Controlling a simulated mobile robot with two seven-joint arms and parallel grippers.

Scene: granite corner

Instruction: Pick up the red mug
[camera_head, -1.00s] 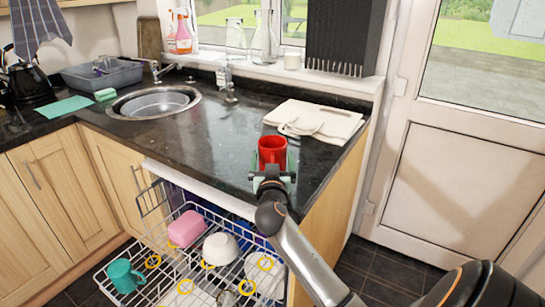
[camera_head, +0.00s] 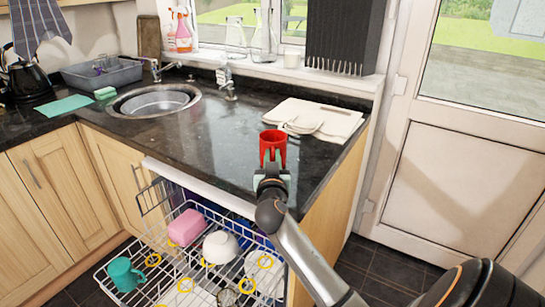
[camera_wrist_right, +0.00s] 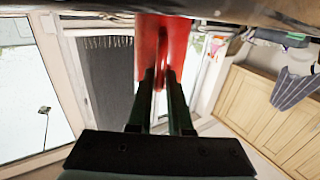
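The red mug (camera_head: 273,143) is upright at the front right part of the dark counter, near its edge. In the right wrist view the mug (camera_wrist_right: 174,38) shows at the top, with its handle between my fingers. My right gripper (camera_head: 272,168) is at the near side of the mug, its fingers drawn together on the handle; the closed fingers (camera_wrist_right: 161,75) also show in the right wrist view. I cannot tell whether the mug's base touches the counter. My left gripper is not in view.
A pale folded cloth with a light item on it (camera_head: 318,118) lies behind and right of the mug. The sink (camera_head: 155,101) is at the left. An open dishwasher rack (camera_head: 160,262) with a pink container, a white bowl and a teal mug (camera_head: 124,275) is below the counter.

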